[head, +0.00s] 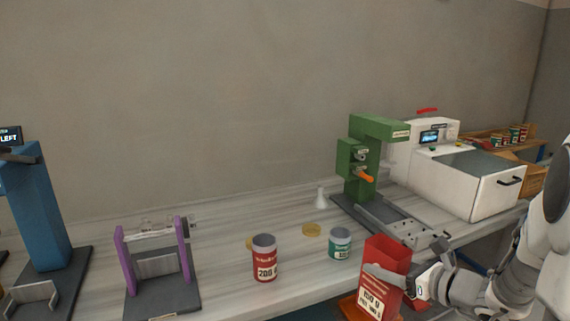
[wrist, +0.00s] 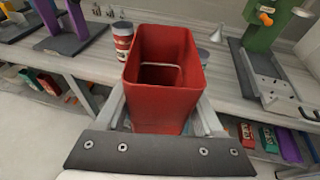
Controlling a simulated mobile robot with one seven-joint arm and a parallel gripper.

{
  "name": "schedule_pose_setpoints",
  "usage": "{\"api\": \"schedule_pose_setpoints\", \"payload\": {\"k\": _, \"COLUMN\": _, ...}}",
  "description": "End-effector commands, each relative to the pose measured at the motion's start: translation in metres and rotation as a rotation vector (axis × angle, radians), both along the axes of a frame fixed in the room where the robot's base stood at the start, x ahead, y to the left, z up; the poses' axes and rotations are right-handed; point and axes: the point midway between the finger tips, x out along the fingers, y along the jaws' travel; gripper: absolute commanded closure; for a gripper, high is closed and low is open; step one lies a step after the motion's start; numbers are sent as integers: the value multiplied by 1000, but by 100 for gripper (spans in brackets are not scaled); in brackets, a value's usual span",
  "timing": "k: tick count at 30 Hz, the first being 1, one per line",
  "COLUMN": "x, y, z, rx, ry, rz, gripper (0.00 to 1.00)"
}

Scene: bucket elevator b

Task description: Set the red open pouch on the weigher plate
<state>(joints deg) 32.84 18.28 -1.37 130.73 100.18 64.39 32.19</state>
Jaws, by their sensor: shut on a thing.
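The red open pouch (head: 386,262) is upright in my gripper (head: 390,274), in front of the counter's front edge in the head view. Its pale label reads what looks like 150 g. In the wrist view the pouch (wrist: 160,85) stands between my two fingers, its open mouth facing the camera and no contents visible. My gripper is shut on it, one finger along each side. I cannot tell for certain which surface is the weigher plate. A flat orange surface (head: 352,306) shows low behind the pouch, partly hidden by it.
On the counter stand a red-labelled can (head: 264,260), a green-labelled can (head: 340,245), a yellow disc (head: 311,230) and a white funnel (head: 320,198). A purple frame (head: 122,262) and blue column (head: 40,205) stand left; a green machine (head: 365,165) and white box machine (head: 470,180) stand right.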

Motion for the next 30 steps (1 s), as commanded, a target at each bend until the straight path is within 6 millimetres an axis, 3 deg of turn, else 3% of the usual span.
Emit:
{"api": "schedule_pose_setpoints", "payload": {"k": 15, "x": -4, "y": 64, "z": -62, "rx": 3, "ry": 2, "rz": 312, "gripper": 62}}
{"api": "schedule_pose_setpoints", "payload": {"k": 23, "x": -8, "y": 78, "z": -74, "rx": 3, "ry": -4, "rz": 347, "gripper": 62}}
{"api": "schedule_pose_setpoints", "payload": {"k": 30, "x": -3, "y": 85, "z": -70, "rx": 27, "ry": -23, "rz": 200, "gripper": 62}}
